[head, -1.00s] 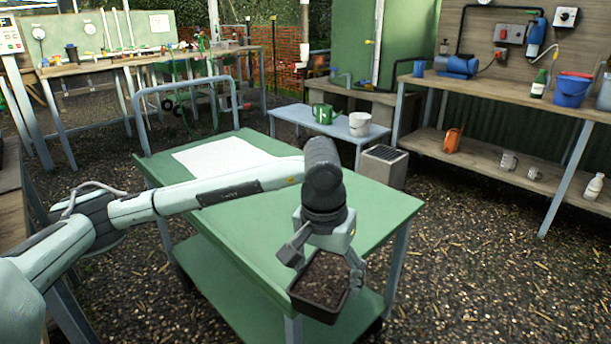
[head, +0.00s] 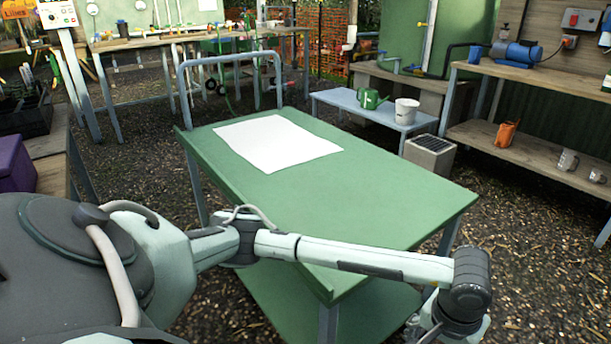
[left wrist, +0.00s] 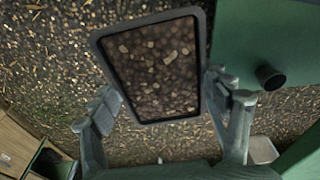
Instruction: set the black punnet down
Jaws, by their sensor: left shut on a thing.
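The black punnet (left wrist: 148,23) is in the left wrist view, a dark-rimmed rectangular tray with brown crumbly contents. My left gripper (left wrist: 164,99) is shut on it, with one finger at each side. The punnet is in the air, with gravelly ground around it in that view. The head view shows only my left wrist at the bottom right; the fingers and the punnet are out of that picture. My right gripper is not in view.
A green cart (head: 400,196) stands ahead with a white sheet (head: 277,143) on its far left part; the rest of its top is clear. A blue-grey bench (head: 345,103) holds a green watering can (head: 370,98) and a white bucket (head: 406,111). A purple box (head: 12,170) is at left.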

